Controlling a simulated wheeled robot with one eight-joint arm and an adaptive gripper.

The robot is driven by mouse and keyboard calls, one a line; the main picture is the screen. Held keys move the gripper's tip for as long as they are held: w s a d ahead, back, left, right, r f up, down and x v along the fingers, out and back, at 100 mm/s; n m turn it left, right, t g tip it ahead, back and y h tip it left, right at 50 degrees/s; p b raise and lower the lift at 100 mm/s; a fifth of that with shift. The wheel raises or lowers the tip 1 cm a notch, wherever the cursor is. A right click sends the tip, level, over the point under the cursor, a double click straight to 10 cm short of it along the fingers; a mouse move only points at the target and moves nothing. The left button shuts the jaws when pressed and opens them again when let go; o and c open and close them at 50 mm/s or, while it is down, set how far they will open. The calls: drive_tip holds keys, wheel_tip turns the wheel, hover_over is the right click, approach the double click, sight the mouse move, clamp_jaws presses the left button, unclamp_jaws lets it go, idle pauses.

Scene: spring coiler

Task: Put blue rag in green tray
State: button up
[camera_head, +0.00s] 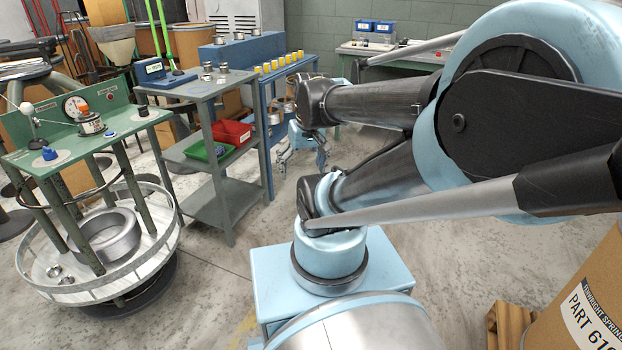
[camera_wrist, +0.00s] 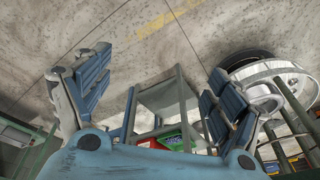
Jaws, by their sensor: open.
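The green tray (camera_head: 197,154) sits on the middle shelf of a grey-green cart, beside a red bin (camera_head: 233,131). A small bluish patch shows inside the green tray, but it is too small to tell whether it is the blue rag. I cannot make out the blue rag for certain anywhere else. My gripper (camera_head: 302,160) hangs to the right of the cart in the head view, apart from the tray. In the wrist view my gripper (camera_wrist: 160,62) has its fingers wide apart with nothing between them. The green tray (camera_wrist: 173,142) shows partly there, low between the fingers.
The cart (camera_head: 215,192) has a top shelf above the tray and a lower shelf below it. A blue bench (camera_head: 268,128) with yellow cups stands behind. A green table (camera_head: 95,137) over a round metal tray is at left. Open floor (camera_head: 215,270) lies in front.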

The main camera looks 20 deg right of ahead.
drive_tip(key=shift+m+h, duration=0.4)
drive_tip(key=shift+s+d+f, duration=0.35)
drive_tip(key=shift+s, duration=0.3)
drive_tip(key=shift+s+d+f, duration=0.3)
drive_tip(key=shift+s, duration=0.3)
drive_tip(key=shift+s+d+f, duration=0.35)
drive_tip(key=shift+s, duration=0.3)
